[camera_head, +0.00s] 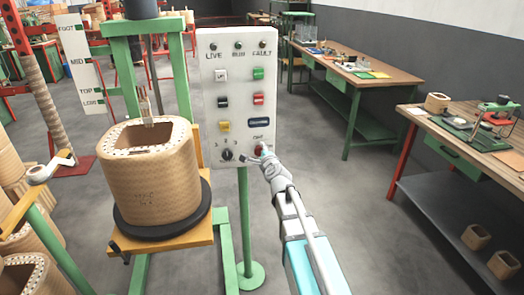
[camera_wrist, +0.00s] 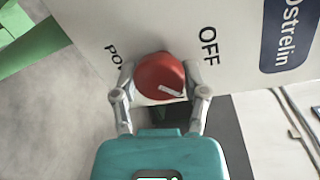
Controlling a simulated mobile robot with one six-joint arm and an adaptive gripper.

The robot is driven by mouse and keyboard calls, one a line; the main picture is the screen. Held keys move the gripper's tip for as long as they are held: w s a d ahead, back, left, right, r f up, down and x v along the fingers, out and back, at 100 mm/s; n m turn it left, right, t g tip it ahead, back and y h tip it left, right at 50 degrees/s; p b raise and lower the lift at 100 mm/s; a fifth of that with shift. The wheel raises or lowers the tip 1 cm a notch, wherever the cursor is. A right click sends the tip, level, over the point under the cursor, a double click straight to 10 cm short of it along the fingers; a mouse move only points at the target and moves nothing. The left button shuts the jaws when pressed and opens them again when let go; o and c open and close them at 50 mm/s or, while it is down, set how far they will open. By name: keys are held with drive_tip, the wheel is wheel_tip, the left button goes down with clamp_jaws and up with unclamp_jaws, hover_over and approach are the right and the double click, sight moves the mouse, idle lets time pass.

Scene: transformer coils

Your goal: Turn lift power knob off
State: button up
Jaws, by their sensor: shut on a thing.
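The power knob is a round red knob with a white pointer mark, low on the right of the white control panel (camera_head: 240,85). In the wrist view the red knob (camera_wrist: 160,75) sits between my two fingertips, under the word OFF. My gripper (camera_wrist: 158,84) is shut on it, one finger on each side. The pointer mark lies tilted toward the right of that picture. In the head view my gripper (camera_head: 264,156) is at the panel's lower right and hides most of the knob. The panel also carries several buttons and a black selector knob (camera_head: 227,154).
A wound coil (camera_head: 150,180) stands on a black disc and wooden platform left of the panel. A green post (camera_head: 244,220) holds the panel up. Workbenches (camera_head: 365,75) stand at the right. The grey floor between is clear.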

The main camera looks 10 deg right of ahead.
drive_tip(key=n+h, duration=0.1)
drive_tip(key=n, duration=0.3)
drive_tip(key=shift+p, duration=0.3)
drive_tip(key=shift+n+g+h, duration=0.3)
drive_tip(key=shift+n+h, duration=0.1)
drive_tip(key=shift+n, duration=1.4)
drive_tip(key=o, duration=1.2)
drive_tip(key=shift+c, duration=0.2)
drive_tip(key=shift+s, duration=0.1)
